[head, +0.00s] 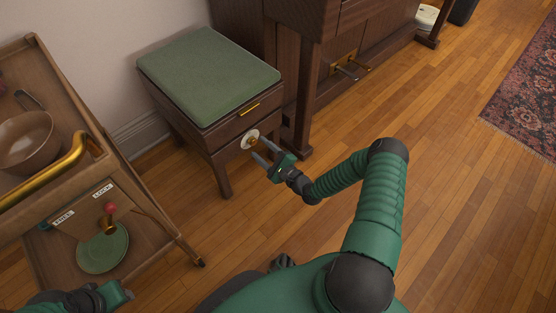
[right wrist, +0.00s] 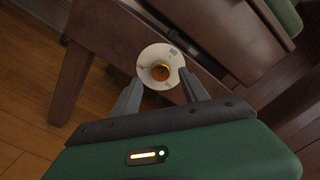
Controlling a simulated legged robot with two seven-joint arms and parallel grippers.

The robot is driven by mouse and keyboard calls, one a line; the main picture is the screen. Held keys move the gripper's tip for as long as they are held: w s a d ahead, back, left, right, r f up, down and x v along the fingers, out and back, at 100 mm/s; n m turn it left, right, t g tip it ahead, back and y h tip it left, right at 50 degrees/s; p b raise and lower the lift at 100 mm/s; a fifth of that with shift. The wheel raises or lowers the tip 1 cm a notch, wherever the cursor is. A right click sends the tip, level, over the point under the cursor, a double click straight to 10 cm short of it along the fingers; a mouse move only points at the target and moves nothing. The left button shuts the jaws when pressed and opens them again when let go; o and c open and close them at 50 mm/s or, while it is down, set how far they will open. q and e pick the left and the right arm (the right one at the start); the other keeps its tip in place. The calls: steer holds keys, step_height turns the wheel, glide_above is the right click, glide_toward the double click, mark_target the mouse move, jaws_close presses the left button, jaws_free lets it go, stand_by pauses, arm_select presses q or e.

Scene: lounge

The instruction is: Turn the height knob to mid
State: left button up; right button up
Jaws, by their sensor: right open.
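The height knob is a small brass knob (right wrist: 160,71) on a round, pale marked dial (right wrist: 147,56), fixed to the side of a dark wooden bench (head: 225,131) with a green cushion (head: 208,74). The dial also shows in the head view (head: 250,139). The dial's marks are too small to read. My right gripper (head: 261,151) is open, its fingers pointing at the knob. In the right wrist view its fingertips (right wrist: 163,88) are on either side of the dial's lower part, with the knob between and slightly beyond them. My left gripper (head: 115,294) is at the lower left, away from the bench.
A dark wooden piano-like cabinet (head: 307,75) with pedals stands right of the bench. Wooden floor (head: 450,200) is clear at right.

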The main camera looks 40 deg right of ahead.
steer(key=s+d+p, duration=0.1)
steer(key=s+p, duration=0.4)
steer(key=s, duration=0.9)
steer(key=shift+s, duration=0.2)
steer(key=shift+d, duration=0.15)
